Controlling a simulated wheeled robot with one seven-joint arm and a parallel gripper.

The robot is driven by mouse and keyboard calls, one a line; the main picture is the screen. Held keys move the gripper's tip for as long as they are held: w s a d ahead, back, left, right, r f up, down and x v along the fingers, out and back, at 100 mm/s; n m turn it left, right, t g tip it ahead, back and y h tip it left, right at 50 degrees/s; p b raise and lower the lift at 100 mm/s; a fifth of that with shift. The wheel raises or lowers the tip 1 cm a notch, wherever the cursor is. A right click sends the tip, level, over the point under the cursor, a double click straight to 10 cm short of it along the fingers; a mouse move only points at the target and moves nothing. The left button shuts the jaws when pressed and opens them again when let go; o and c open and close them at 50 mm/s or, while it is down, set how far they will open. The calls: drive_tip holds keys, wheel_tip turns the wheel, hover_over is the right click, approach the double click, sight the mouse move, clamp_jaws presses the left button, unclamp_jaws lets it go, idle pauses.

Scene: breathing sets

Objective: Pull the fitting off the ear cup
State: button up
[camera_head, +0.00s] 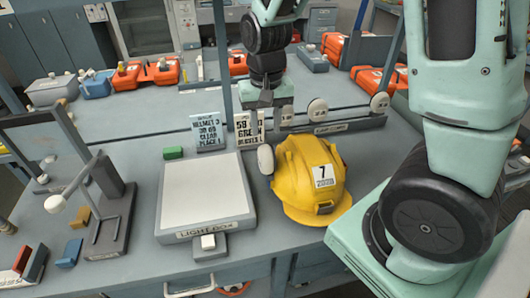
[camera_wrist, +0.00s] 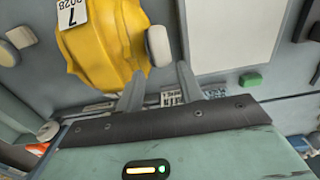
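A yellow helmet (camera_head: 311,178) with a white "7" label stands on the bench, right of the light box. A pale oval ear cup (camera_head: 266,159) sits at its left side; I cannot make out a separate fitting on it. My gripper (camera_head: 262,117) is above and behind the ear cup, pointing down. In the wrist view the helmet (camera_wrist: 108,45) is at upper left and the ear cup (camera_wrist: 158,45) lies just beyond the gap between my fingertips (camera_wrist: 160,71). The fingers are apart with nothing between them, and seem not to touch the cup.
The light box (camera_head: 205,195) lies left of the helmet, with a green block (camera_head: 173,153) behind it. Two printed cards (camera_head: 208,132) and a rail with pale discs (camera_head: 317,110) stand behind. A grey stand (camera_head: 110,215) is at left.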

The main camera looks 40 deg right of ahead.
sight(266, 147)
wheel_tip(266, 147, down, 11)
drive_tip(key=shift+f+p, duration=0.15)
drive_tip(key=shift+p, duration=0.15)
drive_tip(key=c, duration=0.7)
drive_tip(key=o, duration=0.4)
drive_tip(key=shift+c, duration=1.4)
drive_tip(key=shift+r+p, duration=2.2)
drive_tip(key=shift+r, duration=0.3)
